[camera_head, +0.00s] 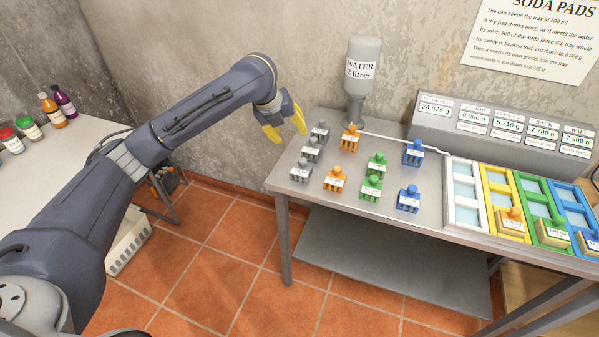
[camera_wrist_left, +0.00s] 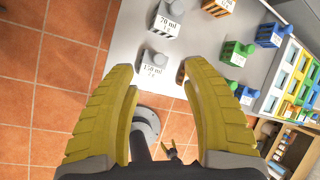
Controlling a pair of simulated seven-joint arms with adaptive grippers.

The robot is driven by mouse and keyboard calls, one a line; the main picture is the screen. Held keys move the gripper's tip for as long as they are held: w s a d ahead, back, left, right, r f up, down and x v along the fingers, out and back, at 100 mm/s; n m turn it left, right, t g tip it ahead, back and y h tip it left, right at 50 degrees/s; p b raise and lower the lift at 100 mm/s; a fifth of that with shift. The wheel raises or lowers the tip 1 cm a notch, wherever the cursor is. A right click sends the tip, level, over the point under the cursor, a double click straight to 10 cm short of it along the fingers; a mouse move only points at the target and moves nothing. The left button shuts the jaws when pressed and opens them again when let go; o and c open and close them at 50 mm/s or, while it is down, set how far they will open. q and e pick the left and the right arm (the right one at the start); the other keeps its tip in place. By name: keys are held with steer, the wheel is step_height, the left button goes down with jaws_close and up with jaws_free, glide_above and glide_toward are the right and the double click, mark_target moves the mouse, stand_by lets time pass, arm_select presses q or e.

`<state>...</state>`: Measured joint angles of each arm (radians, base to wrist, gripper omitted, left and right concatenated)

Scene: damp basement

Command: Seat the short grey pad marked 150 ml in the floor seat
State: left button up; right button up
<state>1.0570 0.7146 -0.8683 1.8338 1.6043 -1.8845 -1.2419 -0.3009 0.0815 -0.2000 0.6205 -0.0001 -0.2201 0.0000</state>
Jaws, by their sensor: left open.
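The short grey pad marked 150 ml (camera_wrist_left: 152,65) stands upright near the table's left edge. In the head view it appears to be the nearest grey pad (camera_head: 300,170) of the grey column. My left gripper (camera_head: 285,127) is open and empty, above and left of the grey pads. In the left wrist view its fingers (camera_wrist_left: 154,82) are spread with the 150 ml pad ahead, untouched. The white tray (camera_head: 463,213) has empty windows and no pad. The panel marked FLOOR (camera_head: 475,118) reads 0.000 g; I cannot read a seat label. A small yellow-tipped shape may be my right gripper (camera_wrist_left: 171,152).
Another grey pad marked 70 ml (camera_wrist_left: 166,20) stands just beyond. Orange (camera_head: 334,180), green (camera_head: 371,187) and blue pads (camera_head: 408,200) stand to the right. A water bottle (camera_head: 364,65) stands at the back. Yellow, green and blue trays each hold a pad at the right.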

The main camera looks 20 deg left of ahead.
mark_target(302, 161)
arm_select(q)
steer(key=s+d+r+m+g+y, duration=0.1)
steer(key=s+d+r+m+y, duration=0.1)
steer(key=s+d+r+m, duration=0.3)
steer(key=shift+m, duration=0.3)
steer(key=x, duration=0.6)
steer(key=a+x, duration=0.1)
steer(key=x, duration=1.2)
steer(key=shift+w+a+f, duration=0.25)
steer(key=shift+a+f, duration=0.05)
steer(key=shift+a, duration=0.05)
jaws_close()
